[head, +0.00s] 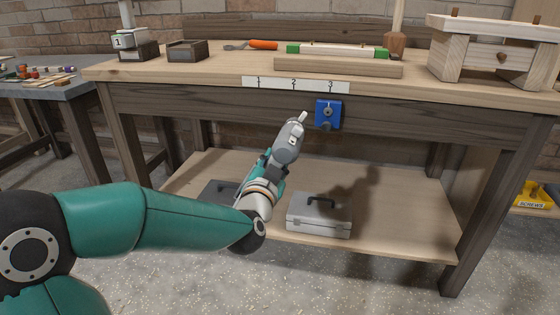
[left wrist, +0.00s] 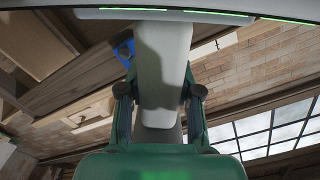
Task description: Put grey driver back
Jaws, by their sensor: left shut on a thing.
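The grey driver (head: 289,140) is in my left gripper (head: 272,166), in front of the workbench and above the lower shelf. Its narrow tip points up and slightly right. In the left wrist view, the pale grey driver body (left wrist: 163,60) fills the middle between the two fingers of my left gripper (left wrist: 160,100). A blue holder (head: 328,113) is fixed to the bench front under the 3 on a number strip (head: 295,85). The driver is apart from it, to its lower left. The blue holder also shows in the left wrist view (left wrist: 124,50). My right gripper is out of view.
The workbench top (head: 210,70) holds an orange-handled tool (head: 262,45), a wooden mallet (head: 396,45) and small dark boxes (head: 187,50). A grey toolbox (head: 319,215) stands on the lower shelf (head: 400,210), right of my gripper. A yellow screws bin (head: 535,195) is at far right.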

